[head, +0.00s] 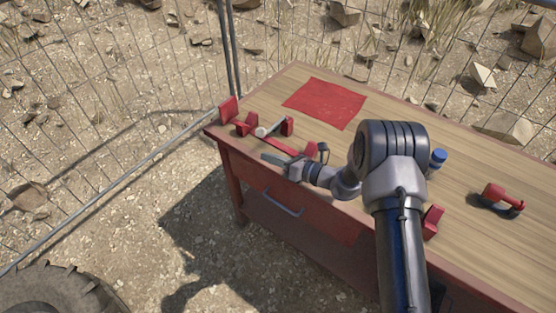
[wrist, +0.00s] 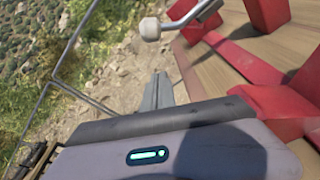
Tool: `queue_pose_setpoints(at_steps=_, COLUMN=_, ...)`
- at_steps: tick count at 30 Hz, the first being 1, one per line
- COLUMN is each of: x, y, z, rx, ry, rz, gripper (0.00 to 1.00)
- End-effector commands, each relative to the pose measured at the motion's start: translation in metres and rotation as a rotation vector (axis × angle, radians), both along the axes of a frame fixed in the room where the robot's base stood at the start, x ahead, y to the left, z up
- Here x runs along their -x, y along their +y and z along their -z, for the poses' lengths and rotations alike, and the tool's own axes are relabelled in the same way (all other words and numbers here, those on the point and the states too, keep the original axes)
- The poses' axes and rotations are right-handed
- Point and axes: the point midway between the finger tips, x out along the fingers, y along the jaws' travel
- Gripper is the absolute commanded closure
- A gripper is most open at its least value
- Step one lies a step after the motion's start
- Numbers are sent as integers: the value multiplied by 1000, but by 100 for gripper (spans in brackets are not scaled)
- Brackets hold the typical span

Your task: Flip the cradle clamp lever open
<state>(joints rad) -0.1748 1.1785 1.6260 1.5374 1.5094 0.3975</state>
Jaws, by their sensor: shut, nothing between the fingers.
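The red cradle (head: 282,146) sits at the left end of the workbench, with upright red blocks along a flat bar. Its red parts fill the right of the wrist view (wrist: 245,64). The clamp lever is a metal rod with a pale round knob (head: 261,132). In the wrist view the knob (wrist: 150,29) is at top centre, and the rod runs up and right from it. My gripper (head: 268,158) is shut and empty, at the bench's near edge beside the cradle. In the wrist view its fingers (wrist: 157,90) point towards the knob, apart from it.
A red cloth (head: 325,103) lies flat at the back of the bench (head: 400,120). A blue-capped item (head: 437,158) and a red-handled tool (head: 502,197) are to the right. A wire fence (head: 110,130) runs behind and left of the bench. A tyre (head: 55,290) is at lower left.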

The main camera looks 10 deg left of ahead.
Motion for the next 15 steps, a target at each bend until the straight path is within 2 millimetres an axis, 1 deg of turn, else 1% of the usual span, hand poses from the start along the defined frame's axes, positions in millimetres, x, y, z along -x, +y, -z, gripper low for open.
queue_pose_setpoints(at_steps=1, x=-3, y=10, z=6, rx=0, ry=-2, rz=-3, gripper=100)
queue_pose_setpoints(at_steps=6, x=-13, y=45, z=11, rx=0, ry=-2, rz=-3, gripper=100)
queue_pose_setpoints(at_steps=9, x=-22, y=37, z=-7, rx=-1, ry=-4, rz=2, gripper=100)
queue_pose_setpoints(at_steps=12, x=-26, y=33, z=-18, rx=0, ry=-2, rz=1, gripper=100)
queue_pose_setpoints(at_steps=15, x=-28, y=30, z=-24, rx=2, ry=-1, rz=0, gripper=100)
